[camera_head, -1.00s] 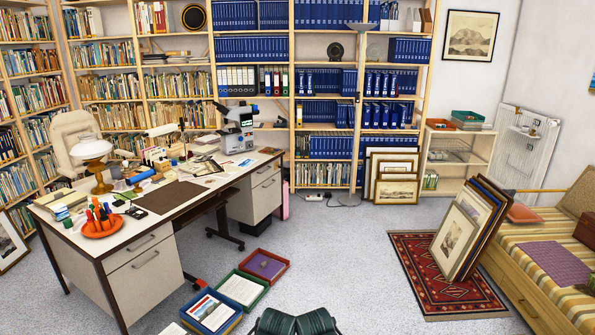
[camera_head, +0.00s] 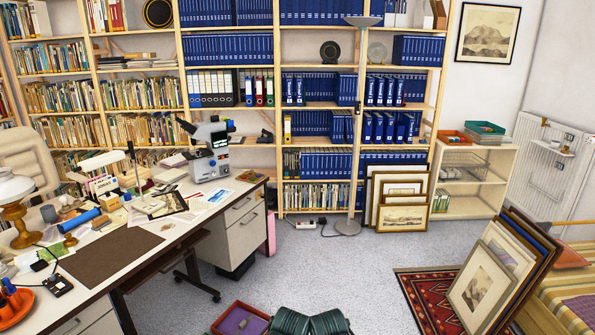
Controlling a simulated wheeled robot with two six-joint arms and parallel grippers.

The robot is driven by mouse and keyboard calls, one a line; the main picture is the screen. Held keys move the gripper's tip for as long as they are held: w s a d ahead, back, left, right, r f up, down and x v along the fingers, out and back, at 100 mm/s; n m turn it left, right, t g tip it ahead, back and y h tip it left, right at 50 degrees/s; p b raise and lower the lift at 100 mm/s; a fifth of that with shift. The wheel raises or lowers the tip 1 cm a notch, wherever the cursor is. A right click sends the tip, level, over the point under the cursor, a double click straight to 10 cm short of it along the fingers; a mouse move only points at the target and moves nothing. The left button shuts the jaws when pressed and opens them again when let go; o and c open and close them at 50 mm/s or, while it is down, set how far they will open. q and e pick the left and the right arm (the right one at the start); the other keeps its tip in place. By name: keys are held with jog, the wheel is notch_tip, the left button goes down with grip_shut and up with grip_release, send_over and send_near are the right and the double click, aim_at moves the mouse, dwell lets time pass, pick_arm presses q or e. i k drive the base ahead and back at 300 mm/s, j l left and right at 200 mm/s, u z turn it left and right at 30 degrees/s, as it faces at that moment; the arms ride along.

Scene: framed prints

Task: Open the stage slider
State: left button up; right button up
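A microscope (camera_head: 208,148) stands upright near the far right end of the desk, in front of the bookshelves. It has a pale body, a dark upper part with the eyepiece tube pointing up to the left, and a small lit panel low on its front. The stage area shows as a small dark and blue patch in its middle. The stage slider is too small to make out, so I cannot tell its position.
The desk (camera_head: 110,258) carries papers, a lamp (camera_head: 15,205) and an orange tray (camera_head: 14,306). A chair stands behind it at left. A red tray (camera_head: 240,319) lies on the floor ahead. Open carpet (camera_head: 310,262) lies right of the desk. Framed prints (camera_head: 482,285) lean at right.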

aim_at(195, 151)
jog(key=i+u, duration=0.15)
jog(key=i, duration=0.45)
jog(key=i+l+u, duration=0.1)
jog(key=i, duration=0.5)
jog(key=i+l+u, duration=0.15)
jog(key=i, duration=0.45)
jog(key=i+l+u, duration=0.25)
jog(key=i, duration=0.2)
